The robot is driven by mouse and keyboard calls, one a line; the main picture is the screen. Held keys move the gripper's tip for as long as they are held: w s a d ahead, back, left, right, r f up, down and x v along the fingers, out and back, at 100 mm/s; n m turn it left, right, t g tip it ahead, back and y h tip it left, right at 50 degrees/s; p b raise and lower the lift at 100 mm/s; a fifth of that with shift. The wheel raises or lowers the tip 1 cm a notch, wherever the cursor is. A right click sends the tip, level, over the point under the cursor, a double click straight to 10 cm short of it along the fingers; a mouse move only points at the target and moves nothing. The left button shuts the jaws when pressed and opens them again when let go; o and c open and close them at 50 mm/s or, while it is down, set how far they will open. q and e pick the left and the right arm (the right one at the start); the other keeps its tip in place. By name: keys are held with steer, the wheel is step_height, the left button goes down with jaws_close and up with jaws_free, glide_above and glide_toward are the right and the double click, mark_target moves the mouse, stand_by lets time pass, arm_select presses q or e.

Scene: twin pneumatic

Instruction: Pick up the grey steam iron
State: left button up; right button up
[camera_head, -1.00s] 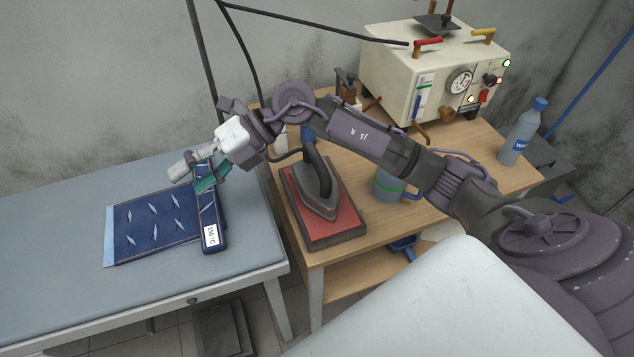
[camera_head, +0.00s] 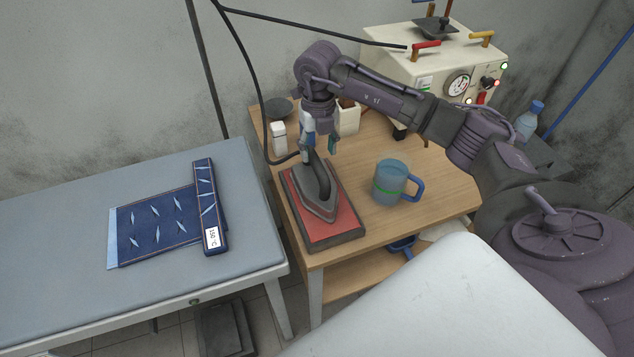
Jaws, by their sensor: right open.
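The grey steam iron (camera_head: 317,196) rests on a red pad with a dark edge (camera_head: 332,232) at the front left of the wooden table. Its black cord runs up from its rear to the wall. My right gripper (camera_head: 320,148) points down above the rear end of the iron's handle. It is open, with one finger on each side and nothing held. I cannot tell whether a finger touches the handle. My left gripper is not in view.
A blue mug (camera_head: 388,185) stands right of the iron. A white container (camera_head: 347,118) and a white bottle (camera_head: 279,138) stand behind. Folded dark-blue cloth (camera_head: 160,225) lies on the grey ironing table (camera_head: 60,225) at left.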

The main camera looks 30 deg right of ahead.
mark_target(317, 162)
steer(key=shift+s+a+f+p, duration=0.1)
steer(key=shift+f+p, duration=0.3)
steer(key=shift+f, duration=0.2)
step_height(317, 162, down, 4)
steer(key=shift+a+r+p, duration=0.15)
steer(key=shift+r+p, duration=0.05)
steer(key=shift+p, duration=0.6)
steer(key=shift+f, duration=0.4)
steer(key=shift+c, duration=0.4)
jaws_close()
steer(key=shift+w+r, duration=0.2)
steer(key=shift+w, duration=0.05)
